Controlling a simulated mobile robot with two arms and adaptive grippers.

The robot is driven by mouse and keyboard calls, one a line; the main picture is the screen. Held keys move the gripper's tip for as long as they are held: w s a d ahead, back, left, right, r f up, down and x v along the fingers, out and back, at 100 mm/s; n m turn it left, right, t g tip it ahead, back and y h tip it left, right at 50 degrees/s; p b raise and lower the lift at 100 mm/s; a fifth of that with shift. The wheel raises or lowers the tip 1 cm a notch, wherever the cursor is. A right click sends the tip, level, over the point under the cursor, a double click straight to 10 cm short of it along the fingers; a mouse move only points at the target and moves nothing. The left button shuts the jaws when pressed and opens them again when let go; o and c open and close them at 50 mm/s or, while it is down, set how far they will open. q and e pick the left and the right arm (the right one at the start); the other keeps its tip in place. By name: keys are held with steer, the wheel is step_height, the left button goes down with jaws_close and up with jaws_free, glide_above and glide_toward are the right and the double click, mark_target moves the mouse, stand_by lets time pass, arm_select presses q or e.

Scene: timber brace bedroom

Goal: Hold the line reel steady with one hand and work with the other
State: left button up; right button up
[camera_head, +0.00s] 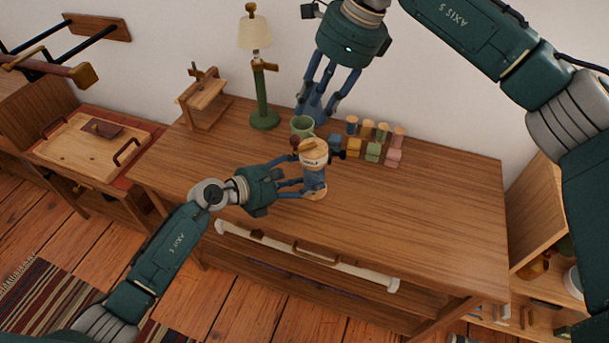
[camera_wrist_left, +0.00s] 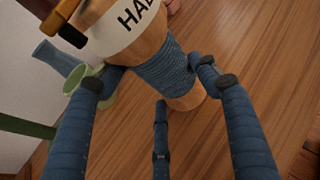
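The line reel (camera_head: 314,174) stands upright on the wooden table, with blue line wound on its waist, a wooden top and a white lettered band. My left gripper (camera_head: 299,186) comes from the left with its fingers around the reel. In the left wrist view, two fingers press on either side of the blue winding of the reel (camera_wrist_left: 165,68), and a third finger is lower in the middle. My right gripper (camera_head: 318,102) hangs over the table behind the reel, fingers spread and pointing down. A blue vase-like object (camera_wrist_left: 55,56) shows near it; whether they touch is unclear.
A green mug (camera_head: 303,126) stands close behind the reel. Several coloured spools and blocks (camera_head: 373,150) are to its right. A green lamp (camera_head: 264,118) and a small wooden stand (camera_head: 203,100) are at the back left. The tabletop (camera_head: 430,220) is clear at the right.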

mark_target(295, 137)
steer(key=shift+o, duration=0.9)
steer(key=s+a+r+m+t+h, duration=0.2)
steer(key=s+a+m+t+h, duration=0.15)
steer(key=m, duration=0.85)
steer(key=shift+y, duration=0.45)
steer(key=x, duration=1.2)
steer(key=shift+d, duration=0.4)
steer(key=shift+r, duration=0.1)
jaws_close()
